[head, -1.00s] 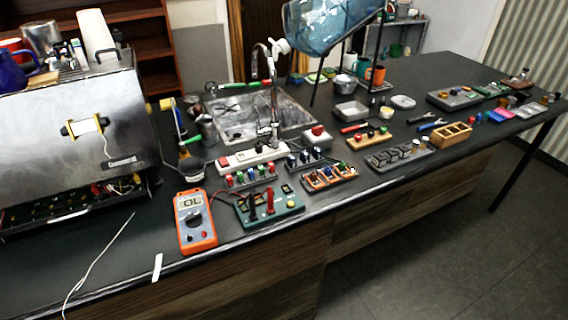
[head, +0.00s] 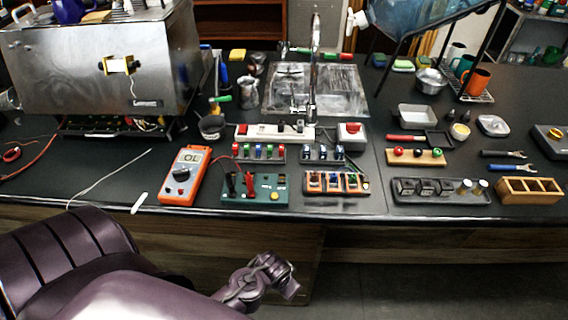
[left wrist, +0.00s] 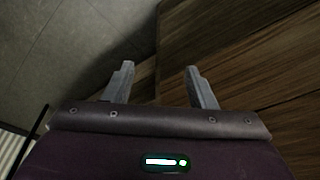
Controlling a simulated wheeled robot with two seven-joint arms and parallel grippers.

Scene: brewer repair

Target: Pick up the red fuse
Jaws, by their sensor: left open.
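A narrow rack (head: 258,160) of small upright pieces with red, blue and green tops stands on the dark counter in the head view. A red-topped piece (head: 236,149) is at its left end; the pieces are too small for me to tell for sure which is the red fuse. My left arm comes in at the lower left, with its end (head: 268,279) low in front of the counter, well apart from the rack. In the left wrist view my left gripper (left wrist: 160,70) is open and empty, facing wood panelling and floor. My right gripper is not in view.
An orange multimeter (head: 180,176) and a green test board (head: 253,190) with probes stand in front of the rack. A white power strip (head: 275,133) is behind it. A steel brewer (head: 105,60) is at left; a fuse-block tray (head: 337,184) sits right. The counter's front edge (head: 340,217) lies between arm and rack.

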